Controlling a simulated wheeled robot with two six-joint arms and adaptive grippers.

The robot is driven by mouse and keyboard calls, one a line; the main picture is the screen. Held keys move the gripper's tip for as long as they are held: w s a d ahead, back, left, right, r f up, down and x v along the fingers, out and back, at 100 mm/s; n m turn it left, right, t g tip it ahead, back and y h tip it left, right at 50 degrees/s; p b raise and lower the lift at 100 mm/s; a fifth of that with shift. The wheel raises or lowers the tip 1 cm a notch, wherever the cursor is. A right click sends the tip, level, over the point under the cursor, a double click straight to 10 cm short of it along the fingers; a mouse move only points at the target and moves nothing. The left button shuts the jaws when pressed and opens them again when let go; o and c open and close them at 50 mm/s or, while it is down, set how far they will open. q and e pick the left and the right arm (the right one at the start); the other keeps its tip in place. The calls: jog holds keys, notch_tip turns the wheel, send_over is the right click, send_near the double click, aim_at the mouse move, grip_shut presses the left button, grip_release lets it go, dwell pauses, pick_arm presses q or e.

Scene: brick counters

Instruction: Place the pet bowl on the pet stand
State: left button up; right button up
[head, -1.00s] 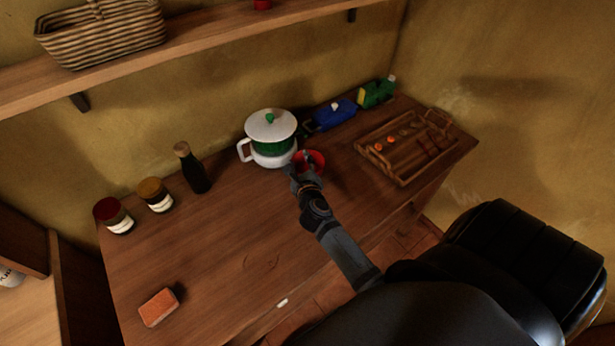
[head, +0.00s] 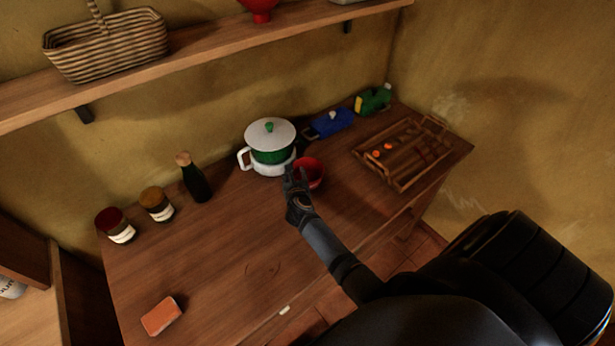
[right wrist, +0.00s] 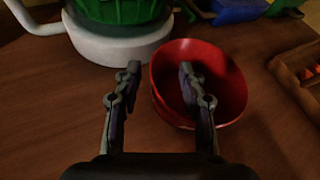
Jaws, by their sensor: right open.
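A red bowl (head: 311,174), which I take as the pet bowl, stands on the wooden counter just in front of the green and white pot. It also shows in the right wrist view (right wrist: 225,85). My right gripper (head: 293,172) is open at the bowl's left side. In the right wrist view its fingertips (right wrist: 160,70) straddle the bowl's left rim, the right finger over the inside and the left finger outside; contact cannot be told. No pet stand can be picked out for certain. My left gripper is not in view.
The lidded pot (head: 270,156) is close behind the gripper. A wooden tray (head: 399,182) with orange items is to the right. A dark bottle (head: 196,184), two jars (head: 156,205) and a sponge (head: 162,316) are left. The counter (head: 215,255) has free room at the front.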

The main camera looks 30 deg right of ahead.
jog(key=x, duration=0.2)
jog(key=shift+w+f, duration=0.2)
jog(key=shift+f, duration=0.05)
jog(key=shift+s+r, duration=0.15)
jog(key=shift+c, duration=0.6)
grip_shut()
